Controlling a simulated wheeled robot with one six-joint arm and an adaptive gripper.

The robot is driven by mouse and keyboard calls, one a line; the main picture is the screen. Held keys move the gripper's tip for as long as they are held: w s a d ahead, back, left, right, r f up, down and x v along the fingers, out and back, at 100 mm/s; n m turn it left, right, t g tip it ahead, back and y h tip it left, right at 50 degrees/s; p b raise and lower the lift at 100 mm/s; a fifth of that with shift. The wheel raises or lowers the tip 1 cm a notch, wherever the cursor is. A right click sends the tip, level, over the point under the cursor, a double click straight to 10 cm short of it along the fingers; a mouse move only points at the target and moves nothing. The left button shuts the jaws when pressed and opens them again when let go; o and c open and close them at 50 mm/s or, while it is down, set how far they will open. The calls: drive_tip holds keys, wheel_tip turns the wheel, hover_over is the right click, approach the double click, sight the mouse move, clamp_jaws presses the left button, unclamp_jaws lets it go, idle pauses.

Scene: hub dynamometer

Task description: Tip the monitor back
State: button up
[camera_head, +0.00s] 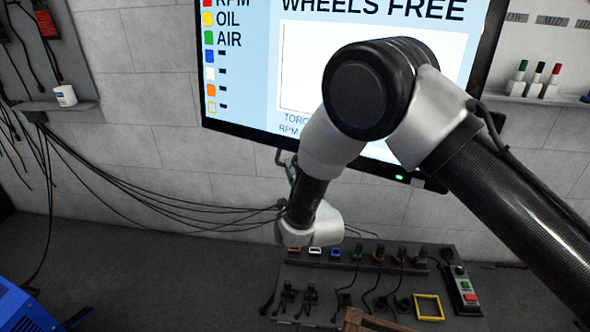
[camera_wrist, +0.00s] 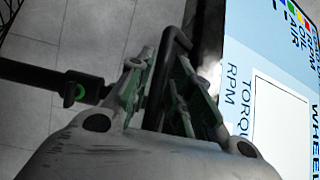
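The monitor (camera_head: 245,70) is a large wall screen reading "WHEELS FREE", with coloured labels on its left side. Its screen also shows along the right of the wrist view (camera_wrist: 265,85). A dark bent handle (camera_wrist: 172,42) sits beside the monitor's edge. My gripper (camera_wrist: 163,62) has its two green-grey fingers on either side of this handle, very close to it. I cannot tell whether they press on it. In the head view my gripper (camera_head: 290,168) is small and partly hidden by my arm, just under the monitor's lower left edge.
A dark panel (camera_head: 330,272) with several connectors, a yellow frame (camera_head: 429,307) and a button box (camera_head: 464,291) lies below. Cables hang along the wall at left. A shelf with a white cup (camera_head: 65,96) is at left; a blue machine (camera_head: 25,308) is at lower left.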

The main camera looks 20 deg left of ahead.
drive_tip(key=v, duration=1.2)
drive_tip(key=s+d+f+n+g+h, duration=0.1)
drive_tip(key=s+f+n+g+h, duration=0.2)
drive_tip(key=f, duration=0.4)
drive_tip(key=s+d+f+n+g+h, duration=0.1)
drive_tip(key=s+f+n+g, duration=0.3)
drive_tip(key=f, duration=0.4)
drive_tip(key=s+d+r+n+g+h, duration=0.1)
drive_tip(key=d+r+n+g+h, duration=0.15)
drive_tip(key=d+n+g, duration=0.2)
drive_tip(key=s+d+r+h, duration=0.1)
drive_tip(key=s+d+r, duration=0.2)
drive_tip(key=d+r, duration=0.9)
drive_tip(key=s+d+r+t+h, duration=0.1)
drive_tip(key=s+d+r+h, duration=0.1)
drive_tip(key=d+r, duration=1)
drive_tip(key=s+d+r+m+h, duration=0.1)
drive_tip(key=s+d+r, duration=0.2)
drive_tip(key=d+r, duration=0.9)
drive_tip(key=d, duration=1.3)
drive_tip(key=shift+s, duration=0.3)
